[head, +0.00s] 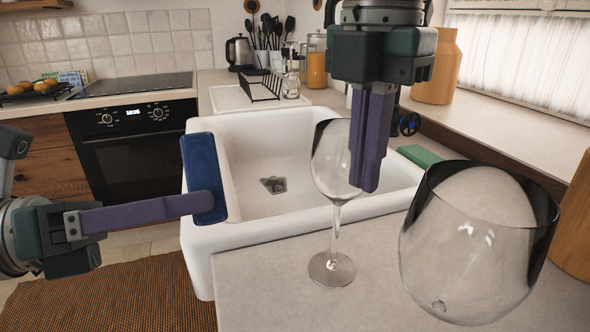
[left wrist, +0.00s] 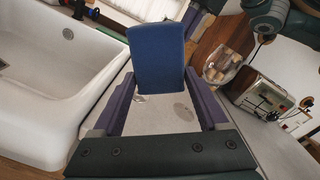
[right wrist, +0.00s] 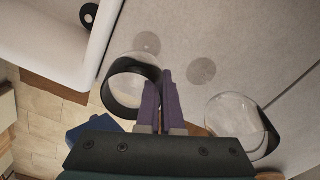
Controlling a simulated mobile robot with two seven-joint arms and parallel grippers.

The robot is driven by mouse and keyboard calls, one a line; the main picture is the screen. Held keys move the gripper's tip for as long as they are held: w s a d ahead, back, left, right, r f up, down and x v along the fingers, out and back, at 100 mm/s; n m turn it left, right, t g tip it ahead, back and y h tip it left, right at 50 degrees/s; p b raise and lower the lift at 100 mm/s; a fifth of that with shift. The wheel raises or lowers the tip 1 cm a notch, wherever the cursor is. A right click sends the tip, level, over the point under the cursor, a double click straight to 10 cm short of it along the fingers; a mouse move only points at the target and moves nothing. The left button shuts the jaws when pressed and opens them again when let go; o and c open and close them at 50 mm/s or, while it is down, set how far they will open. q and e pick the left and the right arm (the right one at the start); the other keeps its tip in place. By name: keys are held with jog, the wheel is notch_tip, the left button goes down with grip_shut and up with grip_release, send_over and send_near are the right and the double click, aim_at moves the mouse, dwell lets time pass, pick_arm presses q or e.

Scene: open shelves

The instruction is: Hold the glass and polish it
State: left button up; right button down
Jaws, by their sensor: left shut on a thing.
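A clear wine glass (head: 330,165) with a dark patch near its rim stands upright on the counter beside the sink. My right gripper (head: 370,188) points down at its right wall. Its purple fingers (right wrist: 160,90) lie nearly together at the glass's rim (right wrist: 120,88); I cannot tell whether the wall is between them. My left gripper (head: 205,198) is shut on a blue pad (head: 203,170), held upright over the sink's left edge, apart from the glass. The pad also shows in the left wrist view (left wrist: 157,55).
A second, larger-looking glass (head: 470,260) stands close at the right, also in the right wrist view (right wrist: 238,125). The white sink (head: 270,232) lies behind and left of the first glass. A green block (head: 419,156) lies by the sink. A toaster (left wrist: 262,98) shows in the left wrist view.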

jog(key=c, duration=1)
grip_release()
